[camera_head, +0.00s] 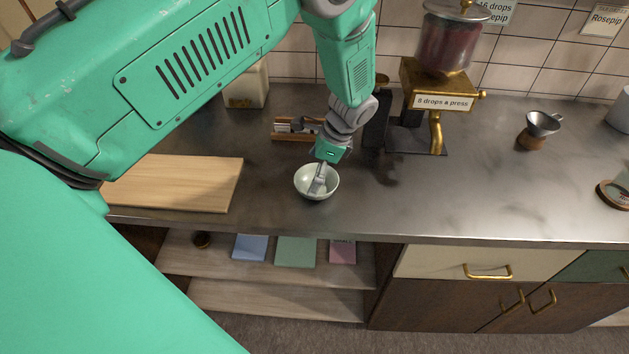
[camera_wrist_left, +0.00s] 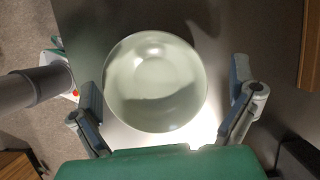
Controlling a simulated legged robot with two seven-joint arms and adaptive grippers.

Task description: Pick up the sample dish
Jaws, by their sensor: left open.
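The sample dish, a pale round bowl (camera_head: 304,184), stands upright near the front edge of the metal counter. It also fills the middle of the left wrist view (camera_wrist_left: 155,82) and looks empty, with a shadow across its inside. My left gripper (camera_head: 318,182) reaches down over the dish from behind. In the left wrist view the open fingers (camera_wrist_left: 164,82) appear on either side of the dish, with gaps to its rim. I cannot tell whether the fingertips are level with the rim. My right gripper is not in view.
A wooden board (camera_head: 185,182) lies left of the dish. A brass dispenser (camera_head: 425,85) labelled "8 drops a press" stands behind right. A small wooden rack (camera_head: 285,135) is behind. A metal funnel cup (camera_head: 541,124) stands farther right. The counter right of the dish is clear.

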